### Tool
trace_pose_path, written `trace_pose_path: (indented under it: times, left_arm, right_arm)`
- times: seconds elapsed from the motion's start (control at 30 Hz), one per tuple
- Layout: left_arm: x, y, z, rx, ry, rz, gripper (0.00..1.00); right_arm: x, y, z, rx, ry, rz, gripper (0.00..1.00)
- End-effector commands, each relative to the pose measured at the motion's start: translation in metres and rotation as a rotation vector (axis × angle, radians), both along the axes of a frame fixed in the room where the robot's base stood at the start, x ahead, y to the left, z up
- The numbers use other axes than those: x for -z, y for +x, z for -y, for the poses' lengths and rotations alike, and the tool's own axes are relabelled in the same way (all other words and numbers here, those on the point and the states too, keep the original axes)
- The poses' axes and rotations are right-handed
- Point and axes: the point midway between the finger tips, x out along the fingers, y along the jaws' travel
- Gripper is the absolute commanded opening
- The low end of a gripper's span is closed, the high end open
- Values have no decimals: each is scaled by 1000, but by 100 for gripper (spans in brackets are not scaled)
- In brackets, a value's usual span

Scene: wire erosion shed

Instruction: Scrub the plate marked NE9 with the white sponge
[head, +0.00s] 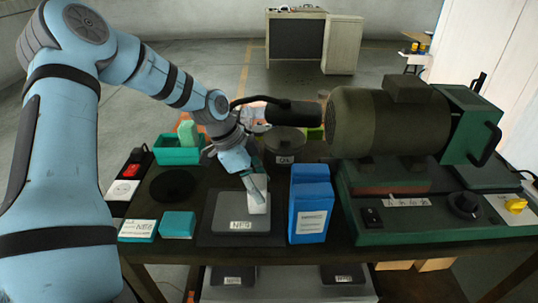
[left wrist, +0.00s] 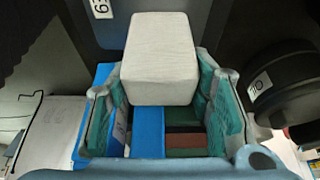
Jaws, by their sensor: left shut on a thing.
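The plate marked NE9 (head: 225,216) is a dark grey square slab lying flat on the table, its label facing the front edge. My left gripper (head: 256,184) comes down from above and is shut on the white sponge (head: 259,200). The sponge is over the right part of the plate; I cannot tell whether it touches it. In the left wrist view the sponge (left wrist: 160,58) is a pale block between the teal finger pads, with part of the plate's label (left wrist: 101,8) beyond it. My right gripper is not in view.
A blue box (head: 310,207) stands close to the plate's right side. Behind are a lidded round pot (head: 285,141) and a teal bin (head: 177,156). Left are a black disc (head: 172,185) and small teal boxes (head: 178,225). A large green motor machine (head: 395,125) fills the right.

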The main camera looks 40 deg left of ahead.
Motion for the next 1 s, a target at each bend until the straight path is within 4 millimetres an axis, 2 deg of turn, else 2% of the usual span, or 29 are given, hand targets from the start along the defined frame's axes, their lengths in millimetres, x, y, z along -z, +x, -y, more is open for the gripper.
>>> trace_pose_path:
  times: [0.17,0.33,1.0]
  left_arm:
    - [1,1,10,-4,2,1,21]
    - [-26,2,13,-2,3,2,21]
    - [-81,4,16,7,3,0,21]
  right_arm:
    - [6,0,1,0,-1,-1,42]
    - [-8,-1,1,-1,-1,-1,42]
    - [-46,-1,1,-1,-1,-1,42]
